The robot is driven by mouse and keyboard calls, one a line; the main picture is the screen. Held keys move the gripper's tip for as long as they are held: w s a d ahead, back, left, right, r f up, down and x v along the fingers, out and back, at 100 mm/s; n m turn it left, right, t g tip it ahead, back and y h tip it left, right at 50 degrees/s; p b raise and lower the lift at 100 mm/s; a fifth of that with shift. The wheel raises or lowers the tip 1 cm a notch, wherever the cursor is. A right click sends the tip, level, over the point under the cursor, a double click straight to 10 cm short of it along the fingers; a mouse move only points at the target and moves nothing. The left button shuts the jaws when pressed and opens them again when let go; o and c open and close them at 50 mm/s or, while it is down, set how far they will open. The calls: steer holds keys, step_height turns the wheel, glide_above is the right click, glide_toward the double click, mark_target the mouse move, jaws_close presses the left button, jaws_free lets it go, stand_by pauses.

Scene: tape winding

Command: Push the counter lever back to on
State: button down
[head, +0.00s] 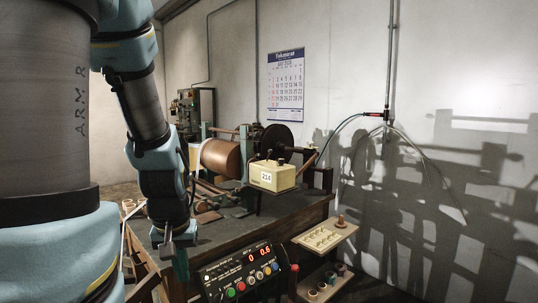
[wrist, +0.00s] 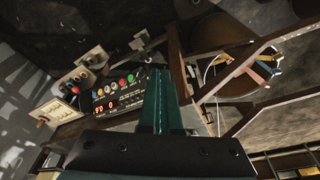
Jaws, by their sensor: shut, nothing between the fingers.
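The counter is a cream box (head: 272,177) with a number on its front, in front of the winding machine in the head view. A small dark part shows on top of it, but I cannot tell whether this is the lever or how it is set. My gripper (head: 182,272) hangs low at the front left of the bench, pointing down, well apart from the counter. In the wrist view my gripper (wrist: 160,73) has its fingers together with nothing between them. I cannot make out the counter's lever in the wrist view.
A control panel (head: 242,276) with red digits and coloured buttons stands at the bench front; it also shows in the wrist view (wrist: 117,106). A copper-brown roll (head: 220,158) and a dark disc (head: 275,139) are behind. A pale board (head: 325,236) with pegs sits at right.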

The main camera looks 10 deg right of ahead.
steer(key=w+d+n+t+h, duration=0.1)
steer(key=w+d+n+t, duration=0.3)
steer(key=w, duration=1)
steer(key=n+t+h+p, duration=0.1)
steer(key=n+t+h, duration=0.3)
steer(key=t+h, duration=0.6)
glide_toward(267, 165)
steer(key=s+a+t+y, duration=0.1)
steer(key=s+t+y, duration=0.1)
steer(key=s, duration=0.1)
steer(key=shift+s+d+r+h, duration=0.2)
steer(key=shift+s+r+h, duration=0.05)
steer(key=shift+h, duration=0.15)
steer(key=p+x, duration=0.2)
steer(key=x, duration=0.2)
steer(key=p+x, duration=0.2)
steer(key=x, duration=0.2)
steer(key=p+x, duration=0.2)
steer(key=x, duration=0.2)
steer(key=shift+w+r, duration=0.2)
steer(key=shift+r, duration=0.3)
steer(key=shift+w+d+p, duration=0.35)
steer(key=shift+w+p, duration=0.1)
steer(key=shift+w, duration=0.2)
